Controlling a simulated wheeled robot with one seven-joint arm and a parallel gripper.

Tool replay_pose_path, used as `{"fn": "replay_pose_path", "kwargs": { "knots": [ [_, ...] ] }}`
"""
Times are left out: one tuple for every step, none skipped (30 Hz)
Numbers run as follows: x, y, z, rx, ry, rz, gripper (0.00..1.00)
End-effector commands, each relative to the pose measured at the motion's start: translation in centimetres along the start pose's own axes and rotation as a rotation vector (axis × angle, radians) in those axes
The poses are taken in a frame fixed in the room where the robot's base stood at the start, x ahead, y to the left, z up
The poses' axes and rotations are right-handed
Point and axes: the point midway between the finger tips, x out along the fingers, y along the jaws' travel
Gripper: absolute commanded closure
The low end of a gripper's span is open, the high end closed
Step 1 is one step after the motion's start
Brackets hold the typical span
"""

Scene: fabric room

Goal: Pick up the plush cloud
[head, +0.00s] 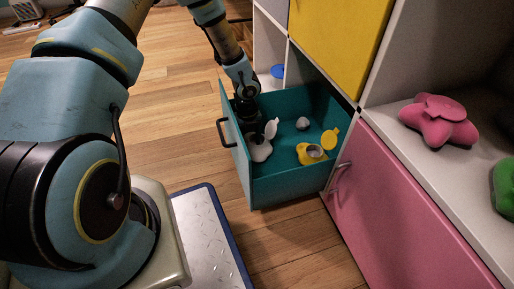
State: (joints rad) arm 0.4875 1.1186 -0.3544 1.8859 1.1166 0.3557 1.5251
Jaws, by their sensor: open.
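A teal drawer (290,183) is pulled out and holds several small things. A white, lumpy object (261,150) with an upright part lies near its left wall. A small, pale grey, rounded thing (303,123) lies towards the back. Either could be the plush cloud; I cannot tell at this size. My gripper (250,121) points down inside the left part of the drawer, just behind the white object. It is open. Its fingertips are small and dark, and whether they touch the white object is unclear.
A yellow object (313,153) with a raised round part lies at the drawer's right. A pink plush (438,121) and a green thing (504,187) sit on the right shelf. A pink door (400,215) stands beside the drawer. The wooden floor (165,95) at left is clear.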

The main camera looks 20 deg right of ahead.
Motion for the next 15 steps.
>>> {"fn": "replay_pose_path", "kwargs": {
  "knots": [
    [1.4,0.0,-0.1,0.001,0.002,0.001,0.29],
    [1.9,0.0,-0.1,0.001,0.002,0.001,0.29],
    [2.5,0.0,-0.1,0.000,0.002,0.001,0.29],
    [2.9,0.0,-0.1,0.000,0.002,0.000,0.29],
    [3.1,0.0,-0.1,0.000,0.002,0.000,0.29],
    [3.3,0.0,-0.1,0.000,0.001,-0.001,0.29],
    [3.4,0.0,-0.1,0.000,0.001,-0.001,0.29],
    [3.4,0.0,-0.1,0.000,0.001,-0.001,0.29],
    [3.3,0.0,-0.1,0.000,0.000,-0.001,0.29],
    [3.2,0.0,-0.1,0.000,0.000,-0.001,0.29],
    [3.2,0.0,-0.1,0.000,0.000,-0.001,0.29],
    [3.2,0.0,-0.1,0.000,0.001,-0.001,0.29],
    [3.2,0.0,-0.1,0.000,0.001,-0.001,0.29],
    [3.2,0.0,-0.1,0.000,0.001,-0.001,0.33],
    [3.2,0.0,-0.1,0.000,0.001,-0.001,0.37]
  ]
}}
